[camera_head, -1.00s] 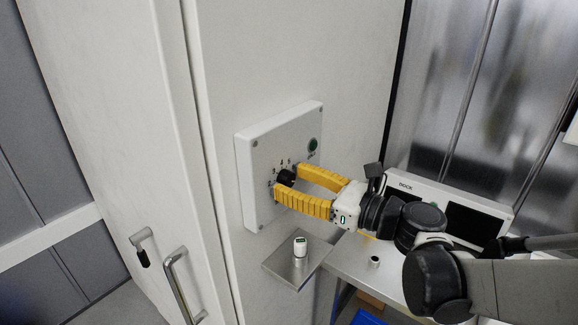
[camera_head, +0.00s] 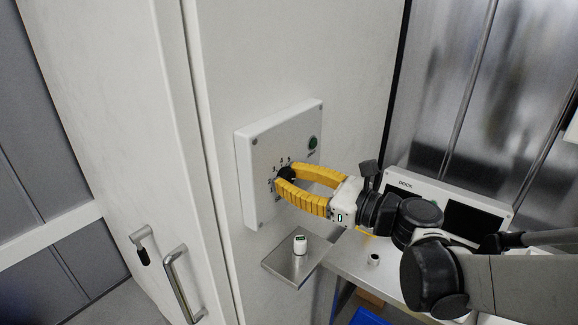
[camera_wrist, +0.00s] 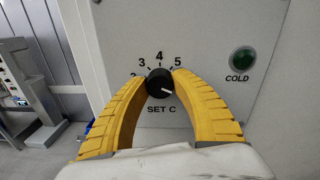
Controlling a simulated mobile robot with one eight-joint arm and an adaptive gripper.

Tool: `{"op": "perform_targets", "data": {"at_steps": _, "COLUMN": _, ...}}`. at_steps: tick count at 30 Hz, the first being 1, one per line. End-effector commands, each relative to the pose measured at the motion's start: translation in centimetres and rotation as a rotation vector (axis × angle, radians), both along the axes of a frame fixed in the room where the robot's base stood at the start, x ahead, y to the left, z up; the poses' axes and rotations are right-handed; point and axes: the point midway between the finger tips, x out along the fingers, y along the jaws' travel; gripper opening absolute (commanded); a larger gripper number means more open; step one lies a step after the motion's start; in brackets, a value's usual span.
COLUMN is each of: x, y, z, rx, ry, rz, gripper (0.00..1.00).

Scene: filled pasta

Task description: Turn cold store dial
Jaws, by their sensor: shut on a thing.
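The black round dial (camera_head: 287,173) sits on a white control panel (camera_head: 262,150) on the wall. In the wrist view the dial (camera_wrist: 160,84) has a white pointer mark slanting to its lower right. The numbers 3, 4 and 5 show above it, with "SET C" below. A number at the left is partly hidden by a finger. My gripper (camera_wrist: 159,76) has its two yellow fingers shut on the dial, one fingertip at each side. In the head view my gripper (camera_head: 284,174) reaches the panel from the right.
A green lamp (camera_wrist: 243,60) marked "COLD" is right of the dial. Below the panel, a small metal shelf (camera_head: 283,272) holds a white device (camera_head: 300,245). A bench with a "DOCK" unit (camera_head: 405,184) stands at the right, and door handles (camera_head: 180,285) at lower left.

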Motion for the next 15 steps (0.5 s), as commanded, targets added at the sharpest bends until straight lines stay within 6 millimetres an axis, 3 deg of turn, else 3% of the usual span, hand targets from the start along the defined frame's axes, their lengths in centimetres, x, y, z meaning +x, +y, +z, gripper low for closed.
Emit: {"op": "perform_targets", "data": {"at_steps": 15, "x": 0.01, "y": 0.02, "z": 0.09, "rx": -0.272, "ry": -0.350, "rz": -0.001, "gripper": 0.00}}
